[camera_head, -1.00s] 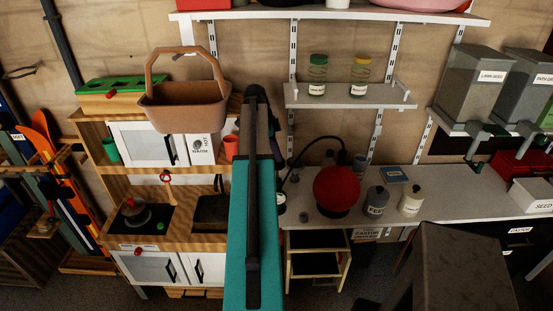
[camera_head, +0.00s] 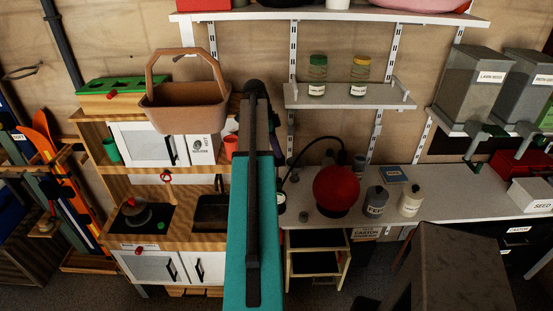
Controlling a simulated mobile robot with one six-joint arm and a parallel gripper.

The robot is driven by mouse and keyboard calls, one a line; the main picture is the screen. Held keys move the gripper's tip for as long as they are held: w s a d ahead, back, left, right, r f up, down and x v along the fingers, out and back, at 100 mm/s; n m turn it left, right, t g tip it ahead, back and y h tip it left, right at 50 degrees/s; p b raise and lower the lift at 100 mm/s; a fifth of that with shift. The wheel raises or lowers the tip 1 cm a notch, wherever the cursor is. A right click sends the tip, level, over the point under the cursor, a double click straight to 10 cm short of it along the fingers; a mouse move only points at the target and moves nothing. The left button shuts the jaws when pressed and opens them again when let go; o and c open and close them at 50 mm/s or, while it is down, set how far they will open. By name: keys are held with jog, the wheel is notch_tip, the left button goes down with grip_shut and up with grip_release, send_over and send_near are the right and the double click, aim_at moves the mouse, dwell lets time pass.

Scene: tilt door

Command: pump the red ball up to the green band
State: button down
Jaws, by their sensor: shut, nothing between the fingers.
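The red ball (camera_head: 336,188) sits on the pale bench to the right of my arm. It is round, and a thin black hose curves from behind my arm over to its right side. My teal and black arm (camera_head: 253,215) reaches forward up the middle of the view, its dark far end in front of the wall. My gripper does not show; the arm seems to hide it. A small white-faced round part (camera_head: 280,201) peeks out at the arm's right edge. I cannot make out a pump handle or a green band.
A grey bottle (camera_head: 376,200) and a cream bottle (camera_head: 411,200) stand right of the ball. A play kitchen with a brown basket (camera_head: 186,114) is on the left. A shelf with two jars (camera_head: 346,102) hangs above the bench. A dark block (camera_head: 455,265) fills the lower right.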

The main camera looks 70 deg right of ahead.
aim_at(277, 164)
dwell(0.4)
jog(key=shift+f+b, duration=1.7)
jog(key=shift+f, duration=2.2)
jog(key=shift+f+b, duration=0.15)
jog(key=shift+b, duration=0.15)
jog(key=shift+r+p, duration=1.75)
jog(key=shift+r, duration=2.05)
jog(key=shift+r+p, duration=0.5)
jog(key=shift+r, duration=0.25)
